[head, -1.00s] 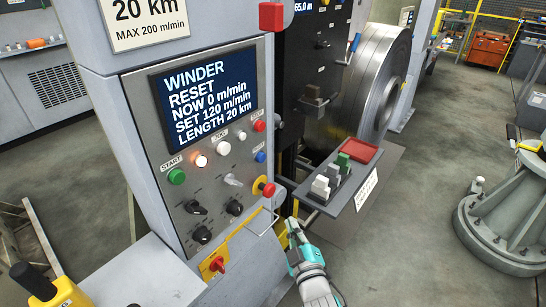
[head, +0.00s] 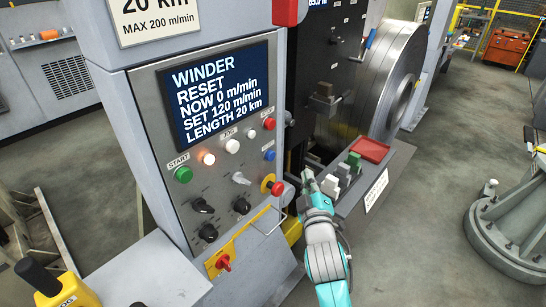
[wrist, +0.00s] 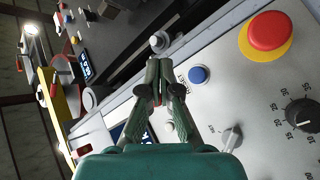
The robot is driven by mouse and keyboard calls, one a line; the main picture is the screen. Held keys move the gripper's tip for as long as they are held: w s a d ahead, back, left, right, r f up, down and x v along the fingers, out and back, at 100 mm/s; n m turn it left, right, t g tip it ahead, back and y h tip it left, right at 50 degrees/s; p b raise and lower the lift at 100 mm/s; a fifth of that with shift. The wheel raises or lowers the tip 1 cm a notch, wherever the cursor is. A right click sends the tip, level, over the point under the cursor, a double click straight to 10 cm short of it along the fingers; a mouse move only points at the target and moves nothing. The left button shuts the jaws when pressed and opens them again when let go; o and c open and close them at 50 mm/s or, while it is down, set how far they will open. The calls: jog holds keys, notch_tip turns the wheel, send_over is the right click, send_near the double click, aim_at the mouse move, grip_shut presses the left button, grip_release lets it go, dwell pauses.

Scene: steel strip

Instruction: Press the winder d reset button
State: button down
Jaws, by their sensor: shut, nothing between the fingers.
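The winder control panel (head: 205,235) is on a grey cabinet, and its screen (head: 222,95) reads WINDER, RESET, NOW 0 m/min. The blue button also shows in the wrist view (wrist: 199,75), just right of my fingertips. My gripper (head: 308,176) is right of the panel edge, with its fingers closed together and empty. In the wrist view my gripper (wrist: 159,64) appears apart from the button, though the exact gap is unclear.
A red-on-yellow emergency stop (head: 277,188) is below the blue button, with a red button (head: 269,123) above. A green button (head: 183,174) and black knobs (head: 208,233) are further left. A shelf with a red pad (head: 370,149) stands right of my gripper.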

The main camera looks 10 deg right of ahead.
jog(key=w+a, duration=0.5)
jog(key=w, duration=0.2)
dwell(0.4)
jog(key=shift+w+a, duration=0.1)
jog(key=shift+a, duration=0.05)
dwell(1.2)
jog(key=shift+w+a, duration=0.2)
jog(key=shift+w, duration=0.1)
jog(key=shift+w+a, duration=0.4)
jog(key=shift+w, duration=0.1)
dwell(1.1)
dwell(0.3)
jog(key=shift+s+d, duration=0.6)
jog(key=shift+s, duration=0.25)
jog(key=shift+s+d, duration=0.75)
jog(key=shift+s, duration=0.3)
jog(key=shift+s+d, duration=0.75)
jog(key=shift+s, duration=0.25)
